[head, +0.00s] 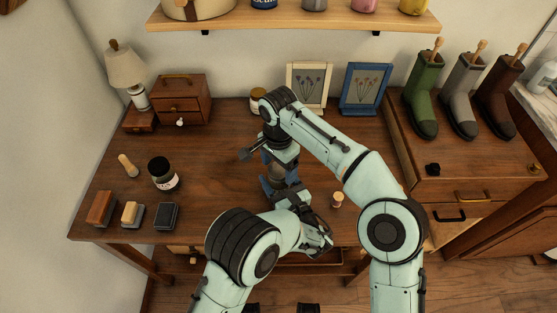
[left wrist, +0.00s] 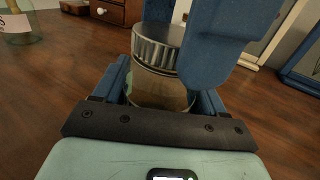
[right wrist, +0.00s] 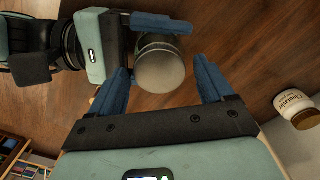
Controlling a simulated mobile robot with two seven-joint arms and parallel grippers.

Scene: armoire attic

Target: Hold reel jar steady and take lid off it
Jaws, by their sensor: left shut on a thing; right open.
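The reel jar (left wrist: 157,90) is a glass jar with a ribbed metal lid (left wrist: 158,45), standing upright over the desk. My left gripper (left wrist: 160,88) is shut on its glass body from the front. In the right wrist view the lid's round top (right wrist: 161,68) lies between the spread fingers of my right gripper (right wrist: 163,78), which is open and points down from above. One finger of the right gripper hides part of the lid in the left wrist view. In the head view the jar (head: 276,174) is mostly covered by my arms and grippers.
A dark labelled jar (head: 162,174), brushes (head: 132,213) and a small drawer box (head: 180,98) stand to the left. A cream-labelled jar (head: 257,101) and two frames (head: 364,88) stand behind. A small cork-topped item (head: 337,200) is at right. The desk's left-middle is clear.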

